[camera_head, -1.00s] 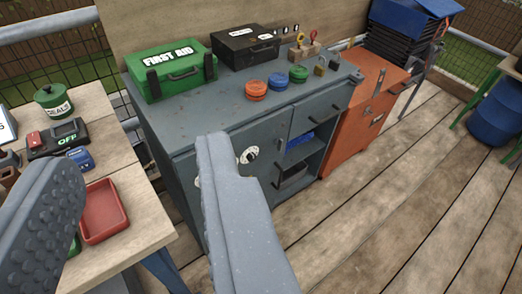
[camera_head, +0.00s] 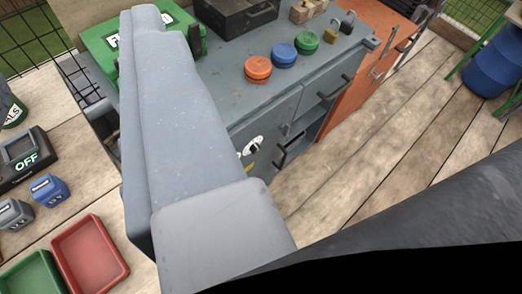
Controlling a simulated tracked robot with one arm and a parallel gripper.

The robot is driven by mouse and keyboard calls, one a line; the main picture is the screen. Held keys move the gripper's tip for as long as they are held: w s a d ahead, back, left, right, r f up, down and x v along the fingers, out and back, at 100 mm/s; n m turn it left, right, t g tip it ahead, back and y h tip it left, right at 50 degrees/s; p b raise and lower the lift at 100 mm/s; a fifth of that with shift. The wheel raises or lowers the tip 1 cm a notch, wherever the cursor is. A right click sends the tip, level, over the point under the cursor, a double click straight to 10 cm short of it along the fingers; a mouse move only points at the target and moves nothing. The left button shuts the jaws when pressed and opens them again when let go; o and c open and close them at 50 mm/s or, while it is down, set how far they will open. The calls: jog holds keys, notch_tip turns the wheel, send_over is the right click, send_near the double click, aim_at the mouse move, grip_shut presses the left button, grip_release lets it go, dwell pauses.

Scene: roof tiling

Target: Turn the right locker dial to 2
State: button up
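The grey locker cabinet (camera_head: 300,103) stands in the middle, with its front facing right and toward me. A round white dial with a black knob (camera_head: 251,147) shows on its front, just right of my gripper. Its numbers are too small to read, and part of its left side is hidden. The left dial is not visible. One large grey finger of my gripper (camera_head: 175,110) rises across the left centre, covering much of the cabinet front. I cannot see the second finger clearly, and no held object shows. I cannot tell whether the finger touches the cabinet.
An orange lid (camera_head: 258,68), a blue lid (camera_head: 284,55) and a green lid (camera_head: 307,42) lie on the cabinet top. A green first-aid box (camera_head: 108,50) is behind the finger. A wooden table with a red tray (camera_head: 90,257) is at left. The plank floor (camera_head: 375,150) at right is clear.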

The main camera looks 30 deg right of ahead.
jog(key=o, duration=0.3)
jog(key=shift+w, duration=0.1)
jog(key=w+d+f+n+t+h+p, duration=0.1)
jog(key=w+d+f+n+h+p, duration=0.15)
jog(key=w+d+f, duration=0.6)
jog(key=w+d+f+n+h+p, duration=0.1)
jog(key=w+d+f+n+h, duration=0.15)
jog(key=w+d+f, duration=0.55)
jog(key=w+d+f+n+y+p, duration=0.2)
jog(key=w+d+f+n, duration=0.3)
jog(key=w+d+f, duration=0.3)
jog(key=n+t+y+p, duration=0.1)
jog(key=n+y+p, duration=0.3)
jog(key=n+y, duration=0.3)
send_near(257, 151)
jog(key=shift+m+y, duration=0.5)
jog(key=shift+m, duration=0.2)
jog(key=b+x, duration=0.1)
jog(key=x, duration=0.4)
jog(key=b+x, duration=0.1)
jog(key=x, duration=0.2)
jog(key=shift+w+d+f+b, duration=0.15)
jog(key=shift+d+f+b, duration=0.1)
jog(key=shift+d+b, duration=0.1)
